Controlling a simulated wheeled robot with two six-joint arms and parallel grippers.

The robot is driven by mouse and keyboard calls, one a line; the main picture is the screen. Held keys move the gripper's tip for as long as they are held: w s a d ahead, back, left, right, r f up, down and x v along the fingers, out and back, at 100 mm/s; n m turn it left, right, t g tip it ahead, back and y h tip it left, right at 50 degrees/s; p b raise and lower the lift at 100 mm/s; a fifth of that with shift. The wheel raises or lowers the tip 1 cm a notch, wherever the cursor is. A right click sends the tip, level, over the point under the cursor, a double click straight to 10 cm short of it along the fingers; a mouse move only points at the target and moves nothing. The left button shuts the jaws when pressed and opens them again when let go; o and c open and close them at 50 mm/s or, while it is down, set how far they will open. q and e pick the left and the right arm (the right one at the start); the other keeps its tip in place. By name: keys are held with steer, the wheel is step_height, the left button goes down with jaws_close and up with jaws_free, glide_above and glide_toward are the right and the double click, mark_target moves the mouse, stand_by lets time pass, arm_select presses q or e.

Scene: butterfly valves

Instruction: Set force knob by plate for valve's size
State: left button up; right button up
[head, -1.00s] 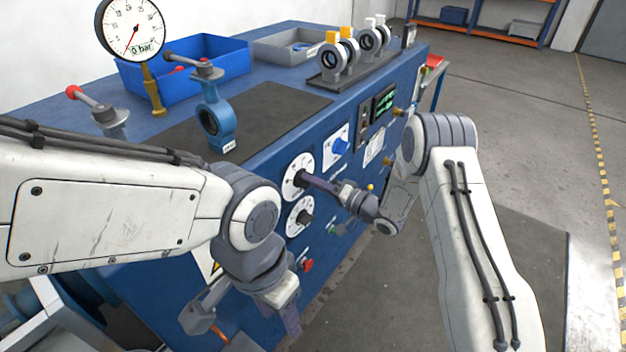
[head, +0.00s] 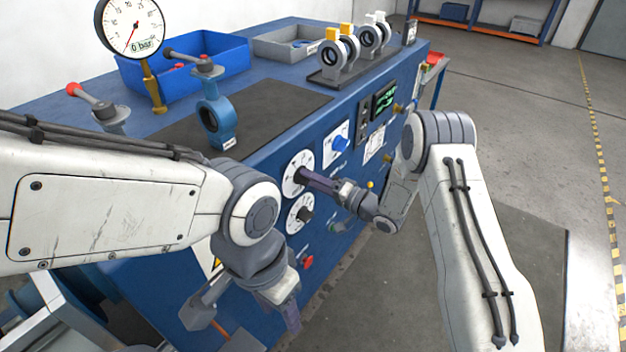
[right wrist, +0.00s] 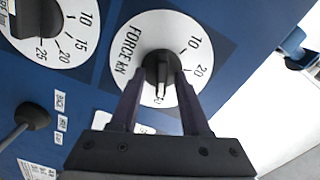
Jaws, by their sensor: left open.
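The round white FORCE kN dial (right wrist: 135,42) faces my right wrist camera. Its black knob (right wrist: 158,68) sits between the fingertips of my right gripper (right wrist: 161,80). I cannot tell whether both fingers press on it. The knob's white mark points to the picture's bottom, near a partly hidden number. In the head view this gripper (head: 306,176) reaches the upper dial (head: 290,184). A blue valve (head: 217,124) stands on the bench with a small white plate (head: 230,143), too small to read. My left gripper (head: 245,316) hangs open and empty before the bench front.
A second dial (head: 301,213) lies below the force dial; it shows at left in the wrist view (right wrist: 72,48). A gauge (head: 130,25), blue bin (head: 190,70) and several valves stand on top.

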steer(key=shift+r, duration=0.1)
steer(key=b+v, duration=0.2)
steer(key=v, duration=0.8)
steer(key=shift+s+d, duration=0.15)
steer(key=shift+d, duration=0.05)
